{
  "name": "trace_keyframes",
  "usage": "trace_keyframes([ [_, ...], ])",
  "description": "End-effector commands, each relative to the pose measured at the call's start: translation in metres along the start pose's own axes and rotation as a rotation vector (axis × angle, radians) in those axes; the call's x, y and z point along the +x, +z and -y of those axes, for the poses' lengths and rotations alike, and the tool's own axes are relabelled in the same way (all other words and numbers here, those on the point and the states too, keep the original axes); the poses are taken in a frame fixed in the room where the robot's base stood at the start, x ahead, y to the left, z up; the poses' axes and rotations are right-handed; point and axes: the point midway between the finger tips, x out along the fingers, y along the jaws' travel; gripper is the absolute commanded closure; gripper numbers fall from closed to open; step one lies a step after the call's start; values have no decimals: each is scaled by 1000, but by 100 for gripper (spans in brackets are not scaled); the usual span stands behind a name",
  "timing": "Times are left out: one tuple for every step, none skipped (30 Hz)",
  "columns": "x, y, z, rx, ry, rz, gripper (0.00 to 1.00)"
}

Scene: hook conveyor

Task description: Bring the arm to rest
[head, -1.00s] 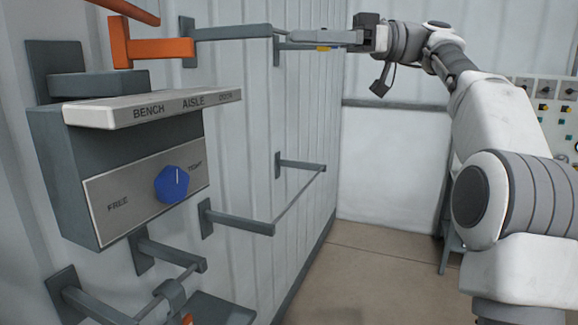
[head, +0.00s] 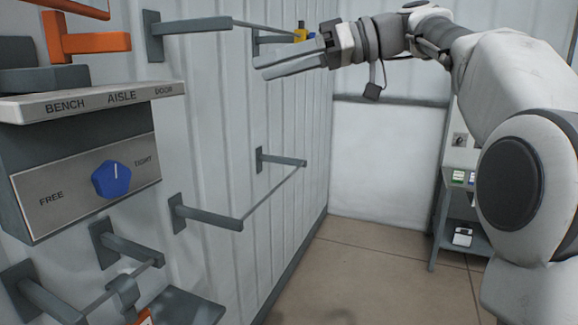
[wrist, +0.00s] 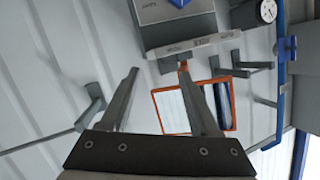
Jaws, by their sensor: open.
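My gripper (head: 258,68) is in the upper middle of the head view, reaching left toward the corrugated wall. Its two grey fingers are apart with nothing between them, and the wrist view shows the same empty gap between the fingertips (wrist: 163,80). My arm comes in from the right side of the head view. The fingers are in front of the wall and look clear of the brackets, though the exact distance is hard to judge.
A control box with a blue knob (head: 111,180) and a BENCH/AISLE/DOOR ledge (head: 100,103) is at left. Orange brackets (head: 90,43) sit above it. Grey wall brackets (head: 207,213) jut out, joined by rods. A yellow piece (head: 300,32) is behind my gripper. Floor (head: 370,265) is clear.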

Motion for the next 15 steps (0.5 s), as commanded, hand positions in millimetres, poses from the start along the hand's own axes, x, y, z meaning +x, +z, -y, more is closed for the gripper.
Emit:
trace_keyframes([
  [7, 13, 4, 60, 52, 41, 38],
  [11, 22, 4, 100, 87, 66, 38],
  [16, 36, 6, 152, 137, 100, 38],
  [18, 46, 7, 190, 175, 123, 38],
  [20, 57, 8, 227, 214, 145, 38],
  [21, 73, 10, 275, 267, 175, 38],
  [21, 85, 12, 308, 307, 195, 38],
  [21, 97, 13, 341, 348, 214, 38],
  [20, 114, 16, 382, 403, 238, 38],
  [18, 127, 18, 411, 444, 256, 38],
  [16, 140, 20, 438, 485, 271, 38],
  [13, 158, 23, 473, 541, 292, 38],
  [10, 172, 26, 497, 582, 306, 38],
  [6, 186, 28, 519, 623, 318, 38],
  [1, 204, 32, 547, 679, 333, 38],
])
